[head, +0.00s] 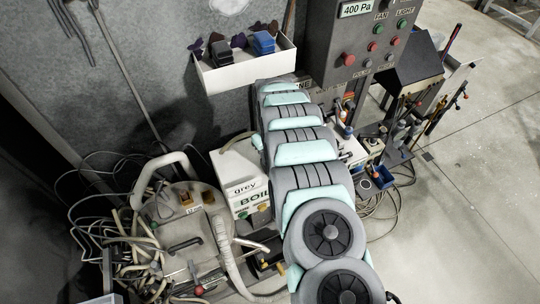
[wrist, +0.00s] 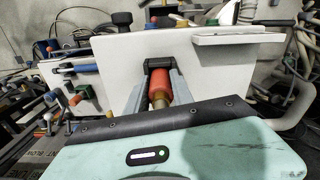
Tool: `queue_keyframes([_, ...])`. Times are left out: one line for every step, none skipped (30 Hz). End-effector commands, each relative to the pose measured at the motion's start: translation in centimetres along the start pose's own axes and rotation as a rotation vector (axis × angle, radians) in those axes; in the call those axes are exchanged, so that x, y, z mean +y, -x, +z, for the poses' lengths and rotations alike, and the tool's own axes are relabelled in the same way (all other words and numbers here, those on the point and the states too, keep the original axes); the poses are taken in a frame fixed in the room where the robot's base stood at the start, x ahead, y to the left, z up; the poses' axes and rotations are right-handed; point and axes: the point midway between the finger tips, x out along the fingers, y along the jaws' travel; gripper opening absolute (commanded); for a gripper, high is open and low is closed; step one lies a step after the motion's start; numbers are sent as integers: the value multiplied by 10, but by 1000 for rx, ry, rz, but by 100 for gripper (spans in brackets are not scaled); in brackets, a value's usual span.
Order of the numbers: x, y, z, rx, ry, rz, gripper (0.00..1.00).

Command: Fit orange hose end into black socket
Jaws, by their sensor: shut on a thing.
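In the wrist view my gripper (wrist: 160,76) has its two grey fingers on either side of the orange hose end (wrist: 160,84) and is shut on it. A brass-coloured part shows at the near end of the orange piece. The black socket (wrist: 160,62) is a dark frame on the white panel, right at the far end of the orange piece. The two overlap in this view, and I cannot tell whether the hose end is inside the socket or only in front of it. In the head view my own arm hides the gripper, hose end and socket.
The white panel (wrist: 110,65) stands close in front of my gripper, with a pale ledge (wrist: 238,38) at its upper right. In the head view a white box marked "grey" (head: 240,178) and tangled hoses (head: 120,235) lie left of my arm. Open floor (head: 460,200) is at right.

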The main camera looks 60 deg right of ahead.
Motion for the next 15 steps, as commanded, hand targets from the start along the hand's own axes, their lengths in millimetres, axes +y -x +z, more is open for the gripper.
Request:
queue_keyframes([0,-1,0,0,0,0,0])
queue_keyframes([0,-1,0,0,0,0,0])
queue_keyframes([0,-1,0,0,0,0,0])
queue_keyframes([0,-2,0,0,0,0,0])
queue_keyframes([0,-2,0,0,0,0,0])
queue_keyframes([0,-2,0,0,0,0,0])
queue_keyframes([0,-2,0,0,0,0,0])
queue_keyframes([0,-2,0,0,0,0,0])
queue_keyframes([0,-2,0,0,0,0,0])
queue_keyframes([0,-2,0,0,0,0,0])
queue_keyframes([0,-2,0,0,0,0,0])
queue_keyframes([0,-2,0,0,0,0,0])
queue_keyframes([0,-2,0,0,0,0,31])
queue_keyframes([0,-2,0,0,0,0,33])
queue_keyframes([0,-2,0,0,0,0,36])
